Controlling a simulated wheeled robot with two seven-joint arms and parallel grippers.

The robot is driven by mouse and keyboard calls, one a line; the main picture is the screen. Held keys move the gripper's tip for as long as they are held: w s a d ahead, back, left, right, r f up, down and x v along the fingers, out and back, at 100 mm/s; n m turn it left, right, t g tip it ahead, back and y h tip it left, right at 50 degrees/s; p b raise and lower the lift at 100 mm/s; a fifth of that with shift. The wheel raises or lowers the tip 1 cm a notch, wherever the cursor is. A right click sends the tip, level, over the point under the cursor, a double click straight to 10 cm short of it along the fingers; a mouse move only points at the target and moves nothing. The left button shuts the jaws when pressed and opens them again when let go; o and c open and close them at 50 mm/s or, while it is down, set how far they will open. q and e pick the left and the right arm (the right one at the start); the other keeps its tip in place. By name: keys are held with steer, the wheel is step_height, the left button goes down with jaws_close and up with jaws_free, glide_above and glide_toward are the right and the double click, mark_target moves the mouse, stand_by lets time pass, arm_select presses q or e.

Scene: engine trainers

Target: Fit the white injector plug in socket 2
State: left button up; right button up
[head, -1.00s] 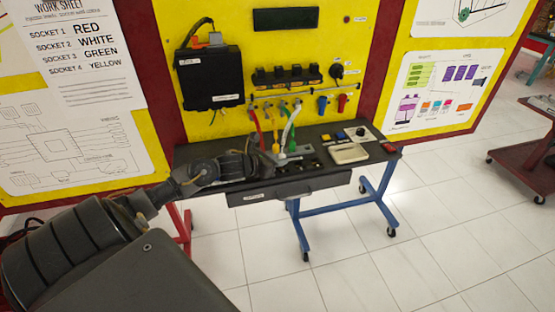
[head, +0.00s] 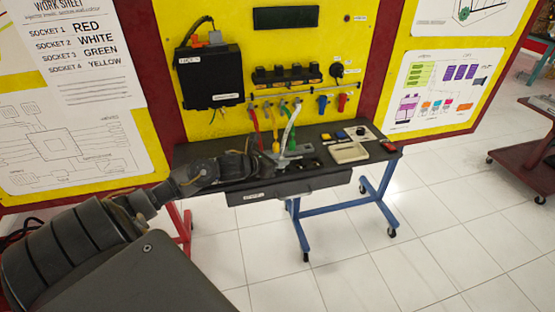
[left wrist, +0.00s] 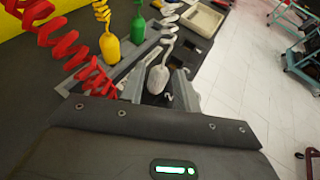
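The white injector plug (left wrist: 158,78) stands between the fingers of my left gripper (left wrist: 160,88) in the left wrist view, beside a "2" mark. Its white coiled cable rises from its top. The gripper is open, with a gap visible beside the plug. The plug's lower end is hidden, so I cannot tell how deep it sits in socket 2. In the head view my left gripper (head: 272,166) is low over the bench, with the white cable (head: 290,130) running down to it. My right gripper is not in view.
Yellow (left wrist: 110,48) and green (left wrist: 137,30) plugs stand close by on the far side, and a red coiled cable (left wrist: 60,45) hangs at the left. A beige tray (head: 349,153) lies on the bench (head: 225,151) to the right. A work sheet (head: 85,50) hangs on the wall.

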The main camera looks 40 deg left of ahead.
arm_select(q)
steer(key=shift+r+p+v, duration=0.2)
steer(key=shift+p+v, duration=0.3)
steer(key=shift+v, duration=0.65)
steer(key=shift+r+p+v, duration=0.15)
steer(key=shift+p+v, duration=0.35)
steer(key=shift+v, duration=0.7)
steer(key=shift+w, duration=0.15)
step_height(320, 180, up, 4)
steer(key=shift+r+p, duration=0.1)
steer(key=shift+p, duration=1.1)
steer(key=o, duration=0.6)
